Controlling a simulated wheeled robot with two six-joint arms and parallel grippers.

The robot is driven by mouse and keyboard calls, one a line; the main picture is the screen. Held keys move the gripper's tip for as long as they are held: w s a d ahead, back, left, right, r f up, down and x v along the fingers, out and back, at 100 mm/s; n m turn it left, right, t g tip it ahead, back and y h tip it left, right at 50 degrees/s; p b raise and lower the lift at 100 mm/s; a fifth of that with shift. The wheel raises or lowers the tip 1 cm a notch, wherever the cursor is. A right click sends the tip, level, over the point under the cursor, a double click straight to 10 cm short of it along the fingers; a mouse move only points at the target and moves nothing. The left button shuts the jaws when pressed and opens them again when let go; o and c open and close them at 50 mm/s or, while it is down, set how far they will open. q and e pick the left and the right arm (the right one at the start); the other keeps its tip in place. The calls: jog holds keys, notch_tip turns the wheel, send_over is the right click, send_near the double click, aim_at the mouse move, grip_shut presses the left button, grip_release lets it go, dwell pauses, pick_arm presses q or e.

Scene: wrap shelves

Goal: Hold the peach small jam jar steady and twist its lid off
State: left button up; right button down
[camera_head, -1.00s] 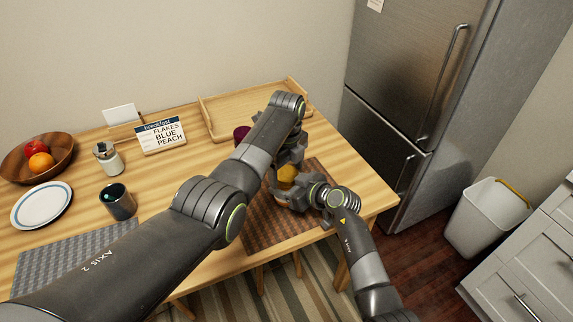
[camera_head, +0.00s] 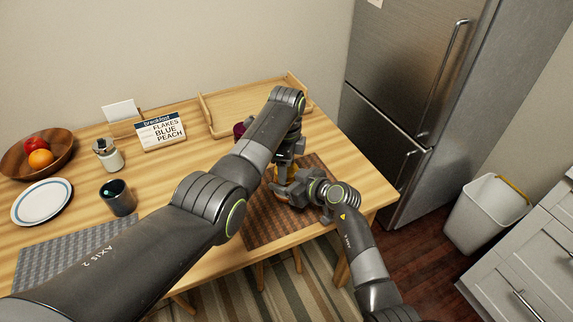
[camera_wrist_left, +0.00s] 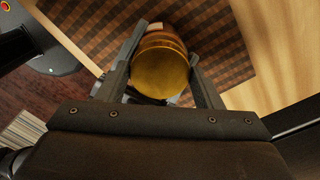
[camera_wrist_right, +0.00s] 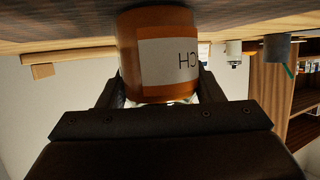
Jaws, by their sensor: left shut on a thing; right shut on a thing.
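The peach small jam jar has an orange-brown body (camera_wrist_right: 158,30) with a white label, part of its lettering showing in the right wrist view. Its round golden lid (camera_wrist_left: 160,72) fills the space between the fingers of my left gripper (camera_wrist_left: 165,62), which is shut on it from above. My right gripper (camera_wrist_right: 158,88) is shut around the jar body from the side. The jar stands over the brown checked placemat (camera_head: 255,225). In the head view my arms and grippers hide most of it, and I cannot tell whether the lid has turned.
A dark red object (camera_head: 239,131) shows behind my left arm. A wooden tray (camera_head: 222,128) lies at the back. A menu sign (camera_head: 160,132), white jar (camera_head: 108,156), dark cup (camera_head: 118,199), plate (camera_head: 41,203) and fruit bowl (camera_head: 20,168) stand at left. The fridge (camera_head: 410,75) is at right.

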pick_arm(q)
jog(key=shift+n, duration=0.6)
jog(key=o, duration=1.1)
